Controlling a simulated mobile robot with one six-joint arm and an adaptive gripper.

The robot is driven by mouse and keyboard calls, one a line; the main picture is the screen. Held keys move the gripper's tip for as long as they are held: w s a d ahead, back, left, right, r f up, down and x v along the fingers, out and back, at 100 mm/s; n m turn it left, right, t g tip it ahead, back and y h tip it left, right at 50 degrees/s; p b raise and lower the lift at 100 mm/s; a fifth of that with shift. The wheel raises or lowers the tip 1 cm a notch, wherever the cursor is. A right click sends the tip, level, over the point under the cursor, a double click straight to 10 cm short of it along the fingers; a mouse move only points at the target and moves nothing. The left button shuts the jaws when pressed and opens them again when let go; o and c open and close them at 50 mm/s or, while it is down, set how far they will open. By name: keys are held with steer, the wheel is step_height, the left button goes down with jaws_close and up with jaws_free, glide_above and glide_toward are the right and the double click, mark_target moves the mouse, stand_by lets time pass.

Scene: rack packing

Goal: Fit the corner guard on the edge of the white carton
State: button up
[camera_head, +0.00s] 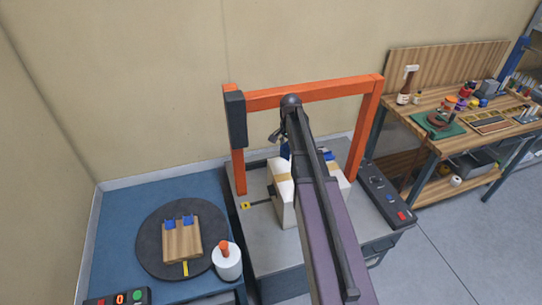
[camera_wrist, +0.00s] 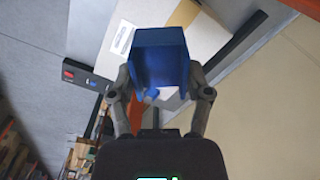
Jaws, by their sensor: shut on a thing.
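My gripper (camera_wrist: 160,78) is shut on a blue corner guard (camera_wrist: 160,45), an angled piece with two walls showing in the wrist view. In the head view the guard (camera_head: 285,151) shows as a small blue patch at the carton's back edge, below my gripper (camera_head: 284,138). The white carton (camera_head: 284,207) stands under the orange frame, partly hidden by my arm; its top (camera_wrist: 207,35) lies behind the guard in the wrist view. I cannot tell whether the guard touches the carton. Another blue guard (camera_head: 328,156) sits at the carton's back right.
An orange frame (camera_head: 310,93) arches over the grey bench (camera_head: 255,235). A control box (camera_head: 388,195) lies at its right. A cluttered workbench (camera_head: 400,118) stands right.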

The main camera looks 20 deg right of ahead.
steer(key=shift+a, duration=0.3)
